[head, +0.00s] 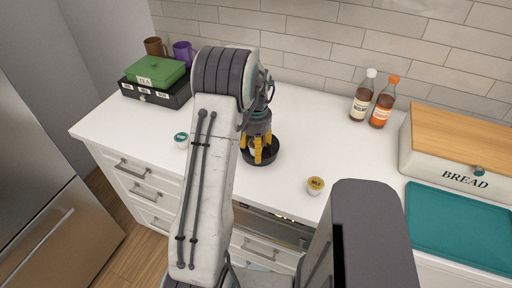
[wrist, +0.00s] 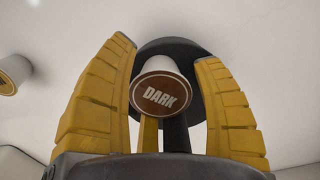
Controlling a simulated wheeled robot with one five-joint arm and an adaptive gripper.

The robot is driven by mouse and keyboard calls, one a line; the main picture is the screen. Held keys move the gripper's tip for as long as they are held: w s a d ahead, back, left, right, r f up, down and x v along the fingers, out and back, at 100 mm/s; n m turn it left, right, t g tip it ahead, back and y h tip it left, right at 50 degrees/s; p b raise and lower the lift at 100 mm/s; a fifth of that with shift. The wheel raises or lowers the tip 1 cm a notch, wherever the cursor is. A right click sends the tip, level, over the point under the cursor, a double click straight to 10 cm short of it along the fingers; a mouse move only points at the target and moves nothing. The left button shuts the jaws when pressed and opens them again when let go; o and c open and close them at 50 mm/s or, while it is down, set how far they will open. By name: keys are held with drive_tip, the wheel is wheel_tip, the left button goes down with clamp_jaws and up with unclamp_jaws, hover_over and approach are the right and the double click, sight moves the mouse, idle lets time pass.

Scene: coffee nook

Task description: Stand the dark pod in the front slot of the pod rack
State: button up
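The dark pod (wrist: 162,95), white with a brown lid marked DARK, sits between the two yellow fingers of my gripper (wrist: 165,60) in the wrist view. Its lid faces the camera. Narrow dark strips show beside it, so I cannot tell whether the fingers press on it. A black round piece (wrist: 215,110) lies beyond the pod. In the head view my gripper (head: 258,152) points down at this black round piece (head: 264,162) on the counter. It may be the pod rack; its slots are not distinguishable. The pod is mostly hidden there by the fingers.
A gold-lidded pod (head: 315,185) and a teal-lidded pod (head: 181,138) stand on the white counter (head: 320,140). A green tea box (head: 155,74) on black drawers, two mugs, two bottles (head: 382,103) and a bread box (head: 450,155) stand farther back.

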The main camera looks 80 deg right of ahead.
wheel_tip(320, 180, up, 12)
drive_tip(key=w+a+r+n+t+h, duration=0.1)
drive_tip(key=w+a+r+n, duration=0.35)
drive_tip(key=w+a, duration=0.6)
drive_tip(key=w+a+r+n+h, duration=0.1)
drive_tip(key=w+a+r+n, duration=0.2)
drive_tip(key=w+a+n, duration=0.7)
drive_tip(key=w+a+t, duration=0.1)
drive_tip(key=w+a, duration=0.2)
drive_tip(key=a, duration=0.4)
drive_tip(key=w+a+t, duration=0.1)
drive_tip(key=w+a, duration=0.1)
drive_tip(key=a, duration=0.5)
drive_tip(key=s+a+f+n+y, duration=0.1)
drive_tip(key=s+a+n, duration=0.1)
drive_tip(key=a, duration=0.3)
drive_tip(key=s+a+f+n+t, duration=0.1)
drive_tip(key=s+a+f+n, duration=0.1)
drive_tip(key=a, duration=0.4)
drive_tip(key=shift+s+n+y, duration=0.4)
drive_tip(key=shift+s+n, duration=0.15)
drive_tip(key=shift+n, duration=0.6)
